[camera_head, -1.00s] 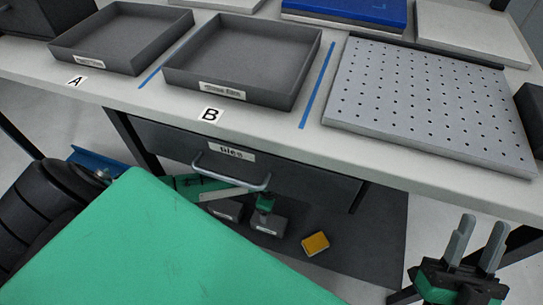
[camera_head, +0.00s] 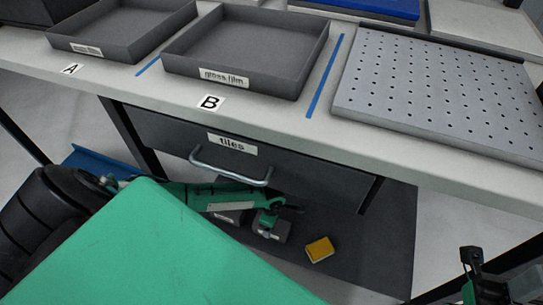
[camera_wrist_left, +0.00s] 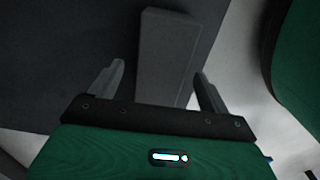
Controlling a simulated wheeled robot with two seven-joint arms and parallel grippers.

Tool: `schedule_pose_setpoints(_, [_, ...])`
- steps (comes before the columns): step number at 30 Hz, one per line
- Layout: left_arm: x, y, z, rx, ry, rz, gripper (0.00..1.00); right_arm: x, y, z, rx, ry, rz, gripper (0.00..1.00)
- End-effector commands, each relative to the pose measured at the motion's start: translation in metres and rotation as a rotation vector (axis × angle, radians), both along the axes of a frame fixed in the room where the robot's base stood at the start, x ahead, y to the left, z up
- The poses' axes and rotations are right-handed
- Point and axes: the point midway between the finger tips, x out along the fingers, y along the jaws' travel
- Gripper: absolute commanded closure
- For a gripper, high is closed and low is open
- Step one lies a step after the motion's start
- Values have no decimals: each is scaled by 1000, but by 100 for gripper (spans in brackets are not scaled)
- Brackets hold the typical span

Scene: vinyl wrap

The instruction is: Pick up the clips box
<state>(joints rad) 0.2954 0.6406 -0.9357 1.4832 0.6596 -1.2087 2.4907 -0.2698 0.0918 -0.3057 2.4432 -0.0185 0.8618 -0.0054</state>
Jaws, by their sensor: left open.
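Two small dark grey boxes with white labels sit on the low dark shelf under the table; the nearer one (camera_head: 272,230) and the farther one (camera_head: 226,217) have labels too small to read, so I cannot tell which is the clips box. My left gripper (camera_head: 284,206) is at the nearer box, its fingers hard to make out in the head view. In the left wrist view my left gripper (camera_wrist_left: 160,78) is open, with a grey box (camera_wrist_left: 166,55) showing between and beyond its fingers. My right gripper is only partly in view at the lower right edge, its fingers unclear.
A yellow box (camera_head: 320,250) lies right of the grey boxes on the low shelf (camera_head: 375,255). A drawer labelled "tiles" (camera_head: 232,164) with a metal handle hangs above my left arm. The table (camera_head: 300,130) carries trays and a perforated plate (camera_head: 440,90).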

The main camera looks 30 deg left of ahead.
Motion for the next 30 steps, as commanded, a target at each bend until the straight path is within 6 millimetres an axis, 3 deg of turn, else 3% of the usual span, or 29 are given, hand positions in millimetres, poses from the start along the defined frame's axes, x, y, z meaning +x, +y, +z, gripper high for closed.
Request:
schedule_pose_setpoints(1, [0,1,-13,2,0,-1,20,-1,0,-3,4,-22,0,64])
schedule_pose_setpoints(7, [-1,1,-36,1,1,-1,20,-4,-1,3,8,-71,0,64])
schedule_pose_setpoints(17, [-2,1,-40,0,1,0,20,-4,-1,7,9,-81,0,64])
schedule_pose_setpoints(25, [-2,1,-40,0,1,-1,69,-4,-1,7,10,-80,0,64])
schedule_pose_setpoints(26, [-2,1,-40,0,1,-1,73,-4,-1,7,10,-80,0,64])
schedule_pose_setpoints(30, [-1,1,-39,0,0,-1,73,-4,-1,7,10,-80,0,64])
